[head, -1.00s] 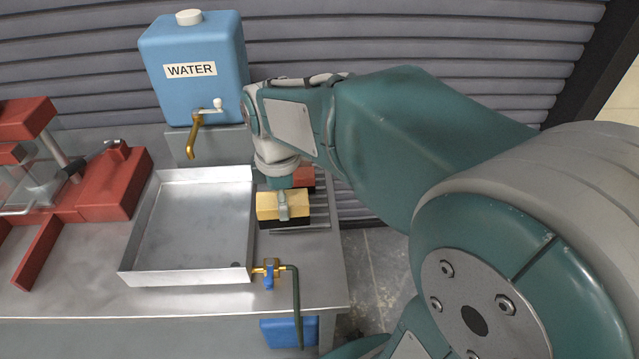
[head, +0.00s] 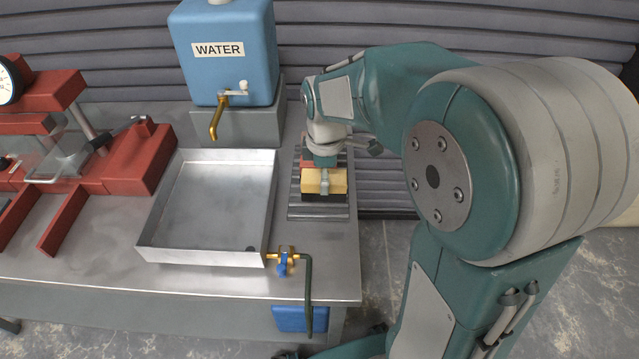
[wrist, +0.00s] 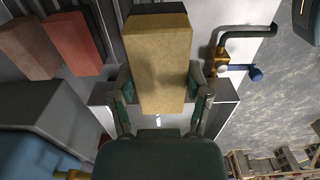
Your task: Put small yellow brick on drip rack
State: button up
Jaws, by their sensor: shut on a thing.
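The small yellow brick (head: 312,182) is at the drip rack (head: 318,213), a ribbed grey rack right of the metal tray. The brick has a dark lower part. My gripper (head: 325,185) is shut on it from above; one finger shows across its near face. In the wrist view the yellow brick (wrist: 160,60) sits between both fingers of my gripper (wrist: 162,98). I cannot tell whether its underside touches the rack.
A red brick (wrist: 75,43) and a brownish brick (wrist: 28,45) lie beside the yellow one. The metal tray (head: 205,254) with a brass valve (head: 284,259) stands left of the rack. The blue water tank (head: 225,70) is behind, and a red press (head: 115,165) stands far left.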

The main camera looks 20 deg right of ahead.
jog(key=w+f, duration=0.1)
jog(key=f, duration=0.1)
jog(key=w+f, duration=0.2)
jog(key=shift+w, duration=0.1)
jog(key=shift+w+a+f, duration=0.15)
jog(key=shift+w+f, duration=0.15)
jog(key=shift+f, duration=0.05)
jog(key=shift+w+d+f, duration=0.1)
jog(key=shift+f, duration=0.8)
jog(key=shift+w+d+f, duration=0.1)
jog(key=shift+f, duration=0.75)
jog(key=shift+f, duration=0.1)
jog(key=o, duration=1.3)
jog(key=shift+a, duration=0.1)
jog(key=shift+o, duration=0.2)
